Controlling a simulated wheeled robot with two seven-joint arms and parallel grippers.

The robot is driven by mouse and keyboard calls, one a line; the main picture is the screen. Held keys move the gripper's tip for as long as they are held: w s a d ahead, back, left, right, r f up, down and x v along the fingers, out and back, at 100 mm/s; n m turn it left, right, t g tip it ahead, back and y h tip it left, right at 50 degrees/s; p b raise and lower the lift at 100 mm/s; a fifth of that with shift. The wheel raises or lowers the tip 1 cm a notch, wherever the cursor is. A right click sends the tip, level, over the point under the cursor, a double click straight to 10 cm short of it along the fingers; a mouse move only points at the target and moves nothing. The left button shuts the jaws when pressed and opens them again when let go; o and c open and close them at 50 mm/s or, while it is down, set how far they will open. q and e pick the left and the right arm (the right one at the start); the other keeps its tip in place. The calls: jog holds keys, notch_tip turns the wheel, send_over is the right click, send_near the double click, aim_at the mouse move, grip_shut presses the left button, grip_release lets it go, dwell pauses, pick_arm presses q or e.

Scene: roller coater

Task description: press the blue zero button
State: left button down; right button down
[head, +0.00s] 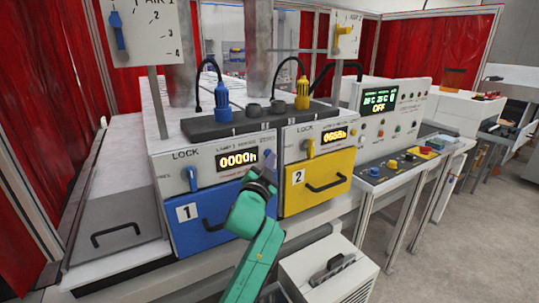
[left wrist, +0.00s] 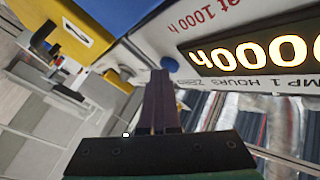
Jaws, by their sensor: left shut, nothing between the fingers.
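The blue zero button (left wrist: 170,65) is a small round knob on the pale panel in the left wrist view, beside the lit 0000h display (left wrist: 255,50). In the head view my gripper covers that spot, and I cannot make the button out. My left gripper (head: 268,174) is in front of panel 1, just right of its display (head: 238,160). Its dark fingers (left wrist: 162,78) are shut and empty. In the left wrist view their tips show just beside the button; I cannot tell whether they touch it. My right gripper is not in view.
Below are the blue drawer (head: 205,225) with a black handle and the yellow drawer (head: 315,188). A blue LOCK switch (head: 192,180) and a yellow LOCK switch (head: 310,149) sit on the panels. A control console (head: 385,172) stands at the right. Grey floor is open at the far right.

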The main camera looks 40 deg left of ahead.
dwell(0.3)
pick_arm(q)
jog(key=shift+s+d, duration=0.25)
jog(key=shift+d, duration=0.5)
jog(key=d, duration=0.2)
jog(key=s+d+b, duration=0.1)
jog(key=d, duration=0.1)
jog(key=shift+s+d, duration=0.2)
jog(key=shift+d, duration=0.2)
dwell(0.5)
